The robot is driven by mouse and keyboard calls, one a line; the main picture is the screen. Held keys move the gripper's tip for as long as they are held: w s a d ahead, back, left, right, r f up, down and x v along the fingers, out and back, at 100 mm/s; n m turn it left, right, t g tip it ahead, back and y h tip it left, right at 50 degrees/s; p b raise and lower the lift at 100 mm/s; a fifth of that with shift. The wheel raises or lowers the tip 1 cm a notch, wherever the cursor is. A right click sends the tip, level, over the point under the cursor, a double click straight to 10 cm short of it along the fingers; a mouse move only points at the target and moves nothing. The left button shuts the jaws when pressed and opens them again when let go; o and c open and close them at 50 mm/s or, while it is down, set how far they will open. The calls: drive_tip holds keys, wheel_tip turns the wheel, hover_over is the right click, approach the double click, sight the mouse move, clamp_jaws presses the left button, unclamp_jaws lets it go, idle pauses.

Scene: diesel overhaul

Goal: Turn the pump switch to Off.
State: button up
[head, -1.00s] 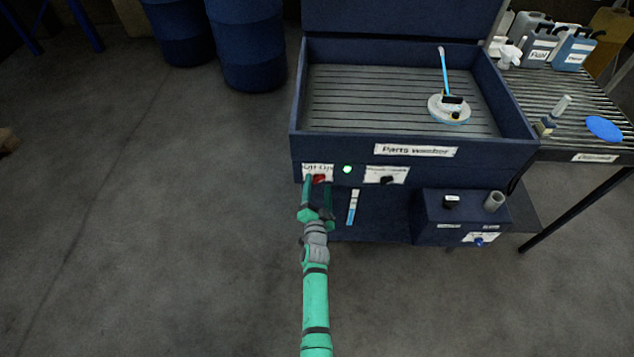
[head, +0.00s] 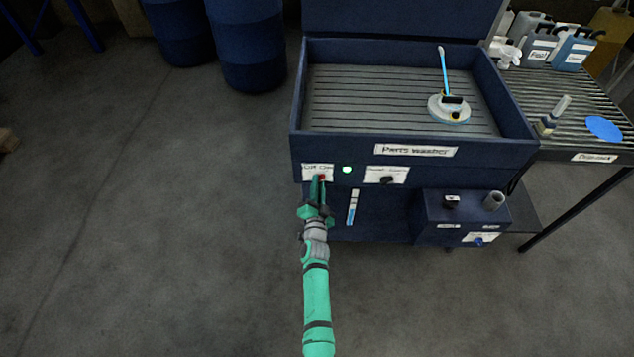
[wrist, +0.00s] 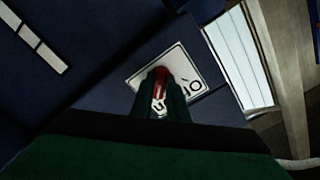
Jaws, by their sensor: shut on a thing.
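The pump switch is a red knob (head: 322,177) on the front of the blue parts washer (head: 415,151), below a white Off/On label (head: 310,171). My gripper (head: 318,181) is at the switch with its fingers shut on it. In the wrist view the red switch (wrist: 161,72) shows between my fingertips (wrist: 162,84), in front of the white label (wrist: 192,64). My fingers hide much of the knob, so I cannot tell which way it points. A green light (head: 347,170) glows right of the switch.
A black knob (head: 387,180) with its own label sits further right on the panel. A blue and white strip (head: 352,207) is below the light. A box (head: 465,215) stands lower right. Blue drums (head: 247,50) stand at the back. The floor to the left is clear.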

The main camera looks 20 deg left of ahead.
drive_tip(key=n, duration=1.8)
drive_tip(key=shift+s+a+f, duration=0.1)
drive_tip(key=shift+s+a, duration=0.05)
drive_tip(key=shift+a, duration=0.1)
drive_tip(key=o, duration=1.5)
drive_tip(key=v, duration=0.7)
